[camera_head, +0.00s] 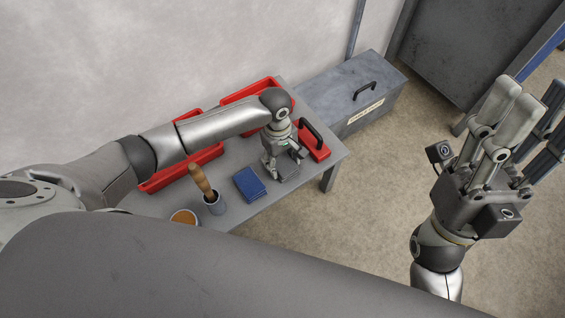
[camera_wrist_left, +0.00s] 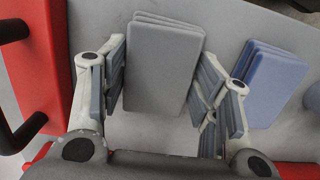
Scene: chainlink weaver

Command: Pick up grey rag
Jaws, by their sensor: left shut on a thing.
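The grey rag (camera_wrist_left: 165,65) is a folded, layered rectangle on the grey table, seen from above in the left wrist view. In the head view the grey rag (camera_head: 289,168) shows partly beside my left gripper (camera_head: 277,163), which points down at the table. In the left wrist view my left gripper (camera_wrist_left: 163,80) has its fingers on both sides of the rag and is shut on it. The rag appears to be at table level; any lift is too small to tell. My right gripper (camera_head: 522,135) is raised at the right, fingers up, open and empty.
A folded blue rag (camera_head: 249,184) lies just left of the grey one. Further left stand a cup with a wooden-handled brush (camera_head: 205,190) and an orange-filled tin (camera_head: 184,217). Red trays (camera_head: 165,180) line the wall.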

